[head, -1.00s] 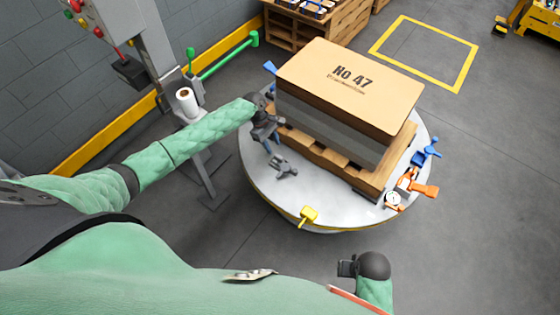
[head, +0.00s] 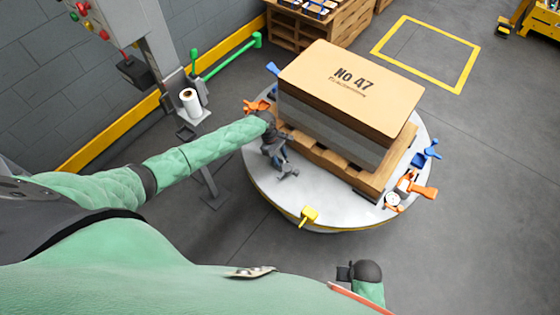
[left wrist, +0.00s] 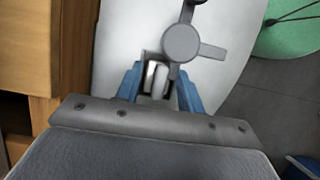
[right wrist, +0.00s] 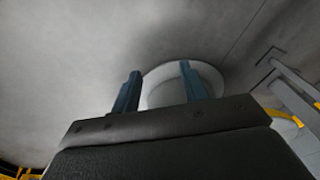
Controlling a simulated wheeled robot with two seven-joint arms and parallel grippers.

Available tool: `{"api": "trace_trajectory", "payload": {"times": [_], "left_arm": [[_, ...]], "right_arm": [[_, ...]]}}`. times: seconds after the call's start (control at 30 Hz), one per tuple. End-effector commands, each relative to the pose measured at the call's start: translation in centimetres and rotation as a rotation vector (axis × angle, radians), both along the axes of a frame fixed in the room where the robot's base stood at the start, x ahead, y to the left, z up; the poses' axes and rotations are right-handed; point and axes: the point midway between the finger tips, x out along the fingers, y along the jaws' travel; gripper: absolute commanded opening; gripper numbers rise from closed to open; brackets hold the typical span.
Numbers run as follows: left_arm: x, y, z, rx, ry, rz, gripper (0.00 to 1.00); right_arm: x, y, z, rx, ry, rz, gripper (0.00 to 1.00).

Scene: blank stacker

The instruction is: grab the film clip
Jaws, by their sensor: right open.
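A grey clip with a round knob lies on the round metal table in the head view (head: 288,173), left of the pallet. I take it to be the film clip, though no label shows. In the left wrist view the clip (left wrist: 180,43) is just beyond my left gripper (left wrist: 158,82). Its fingers are apart, with a pale grey part between them; whether they touch it I cannot tell. In the head view my left gripper (head: 277,158) points down at the clip and partly hides it. My right gripper (right wrist: 158,88) is open, low and away from the table.
A stack topped with a brown "No 47" board (head: 350,85) stands on a wooden pallet (head: 365,180) on the round table (head: 265,190). Blue (head: 428,153), orange (head: 420,190) and yellow (head: 309,214) clips sit near the rim. A grey machine column (head: 145,40) stands left.

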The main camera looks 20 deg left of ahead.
Motion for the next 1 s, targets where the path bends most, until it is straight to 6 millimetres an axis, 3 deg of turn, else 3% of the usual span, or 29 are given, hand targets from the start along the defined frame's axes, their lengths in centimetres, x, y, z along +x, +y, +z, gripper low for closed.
{"api": "trace_trajectory", "payload": {"times": [0.17, 0.33, 0.37, 0.77, 0.93, 1.0], "left_arm": [[0.0, 0.0, 0.0, 0.000, 0.000, 0.000, 0.38], [0.0, 0.0, 0.0, 0.000, 0.000, 0.000, 0.07], [0.0, 0.0, 0.0, 0.000, 0.000, 0.000, 0.05], [0.1, 0.1, 1.1, -0.001, -0.003, -0.001, 0.05], [0.1, 0.0, 4.2, -0.003, -0.004, -0.001, 0.05], [-1.3, -1.2, 4.9, -0.003, -0.002, -0.004, 0.05]], "right_arm": [[0.0, 0.0, 0.0, 0.000, 0.000, 0.000, 0.44], [0.0, 0.0, 0.0, 0.001, 0.000, 0.000, 0.44], [0.0, 0.1, 0.0, 0.001, 0.000, 0.000, 0.44], [-0.2, 0.1, 0.0, 0.001, 0.008, 0.001, 0.44], [0.7, 0.4, 4.1, 0.007, -0.007, 0.000, 0.44], [0.7, 0.4, 4.9, 0.008, -0.007, 0.000, 0.44]]}}
